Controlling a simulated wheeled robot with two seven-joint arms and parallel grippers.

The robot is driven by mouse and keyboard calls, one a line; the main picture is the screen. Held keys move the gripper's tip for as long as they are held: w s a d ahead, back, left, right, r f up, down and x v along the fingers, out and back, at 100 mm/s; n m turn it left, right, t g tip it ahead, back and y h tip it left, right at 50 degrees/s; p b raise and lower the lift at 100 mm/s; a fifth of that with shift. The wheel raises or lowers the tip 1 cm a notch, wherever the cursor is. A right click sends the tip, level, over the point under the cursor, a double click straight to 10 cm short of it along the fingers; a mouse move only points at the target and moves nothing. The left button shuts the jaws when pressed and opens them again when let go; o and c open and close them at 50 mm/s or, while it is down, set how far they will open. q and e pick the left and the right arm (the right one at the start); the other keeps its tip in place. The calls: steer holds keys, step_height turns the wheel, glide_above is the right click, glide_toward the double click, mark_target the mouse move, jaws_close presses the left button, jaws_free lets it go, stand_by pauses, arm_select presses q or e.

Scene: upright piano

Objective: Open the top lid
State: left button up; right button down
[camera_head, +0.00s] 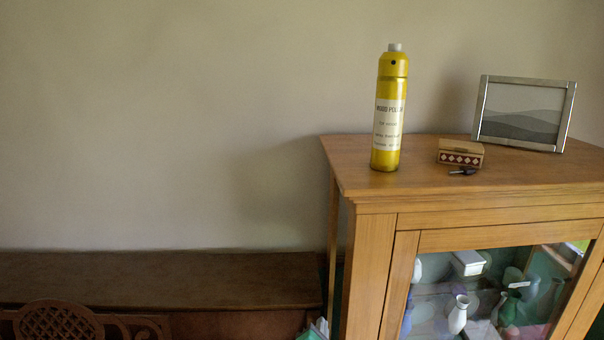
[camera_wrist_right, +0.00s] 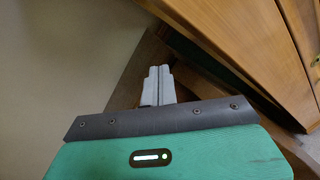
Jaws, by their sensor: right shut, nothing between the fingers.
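The upright piano's top lid (camera_head: 160,278) is a dark brown board across the lower left of the head view. It lies flat and looks closed. Carved fretwork (camera_head: 58,322) shows on the piano front below it. My right gripper (camera_wrist_right: 158,72) shows in the right wrist view with its two grey fingers together and nothing between them. Dark brown wood lies behind the fingers there; I cannot tell whether they touch it. A small bit of green and white (camera_head: 317,329) at the bottom of the head view seems to be this gripper, beside the lid's right end. My left gripper is not in view.
A wooden glass-fronted cabinet (camera_head: 372,270) stands close to the lid's right end. On it are a yellow polish can (camera_head: 386,150), a small box (camera_head: 460,153), a dark key (camera_head: 463,171) and a picture frame (camera_head: 523,112). The lid is bare; a plain wall rises behind.

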steer(key=s+d+f+m+g, duration=0.4)
steer(key=s+d+f+m, duration=0.3)
steer(key=s, duration=0.3)
steer(key=s+d+f+m+g+y, duration=0.1)
steer(key=s+d+m+g, duration=0.45)
steer(key=s, duration=0.85)
steer(key=s+d+f+m+g+y, duration=0.15)
steer(key=s+d+m, duration=0.45)
steer(key=s+m, duration=0.6)
step_height(320, 180, down, 31)
steer(key=s+n+g, duration=0.1)
steer(key=s+g, duration=0.1)
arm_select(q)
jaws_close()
arm_select(e)
steer(key=s+d+f+g, duration=0.1)
steer(key=s+d+f, duration=0.2)
steer(key=s+f, duration=1.6)
steer(key=shift+f, duration=0.3)
